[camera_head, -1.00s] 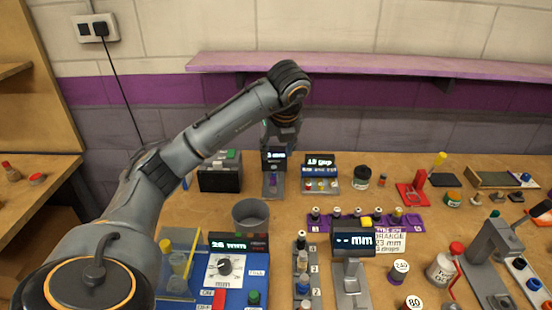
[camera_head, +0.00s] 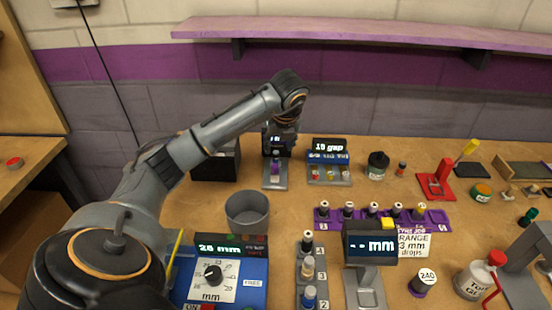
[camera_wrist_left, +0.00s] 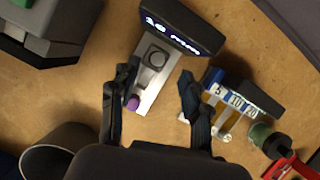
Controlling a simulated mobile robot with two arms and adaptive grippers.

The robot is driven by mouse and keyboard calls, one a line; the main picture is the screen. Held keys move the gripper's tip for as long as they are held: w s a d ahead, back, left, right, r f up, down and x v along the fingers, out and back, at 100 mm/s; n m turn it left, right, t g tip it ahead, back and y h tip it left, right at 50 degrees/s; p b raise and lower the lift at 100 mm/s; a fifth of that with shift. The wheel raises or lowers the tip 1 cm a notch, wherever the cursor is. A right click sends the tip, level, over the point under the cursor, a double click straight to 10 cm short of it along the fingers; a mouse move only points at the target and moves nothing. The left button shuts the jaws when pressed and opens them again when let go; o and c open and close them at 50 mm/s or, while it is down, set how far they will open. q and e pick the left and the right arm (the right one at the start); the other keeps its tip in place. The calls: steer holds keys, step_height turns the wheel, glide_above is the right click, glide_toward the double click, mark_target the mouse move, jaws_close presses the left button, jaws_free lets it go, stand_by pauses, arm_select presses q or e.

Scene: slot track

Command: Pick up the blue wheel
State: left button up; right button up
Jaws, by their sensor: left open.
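A wheel with a blue side (camera_head: 309,293) stands in the grey slotted rack (camera_head: 310,270) at the bottom of the head view; I cannot tell whether it is the blue wheel named. My left gripper (camera_head: 283,146) is open above the small gauge stand (camera_head: 275,184) at the back. In the left wrist view my fingers (camera_wrist_left: 158,76) are apart on either side of the stand, which has a lit display (camera_wrist_left: 178,28). A small purple piece (camera_wrist_left: 133,103) sits on the stand beside one finger, and nothing is between the fingertips. The right gripper is not in view.
A grey bin (camera_head: 246,211) stands in front of the gauge stand. A dark box (camera_head: 214,163) is to its left, and a second display unit (camera_head: 328,163) to its right.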

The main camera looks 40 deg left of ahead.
mark_target(277, 154)
arm_select(q)
steer(key=shift+s+p+x, duration=0.15)
steer(key=shift+p+x, duration=0.15)
steer(key=shift+x, duration=1.05)
steer(key=shift+s+p+x, duration=0.1)
steer(key=shift+p+x, duration=0.15)
steer(key=shift+x, duration=1.15)
jaws_close()
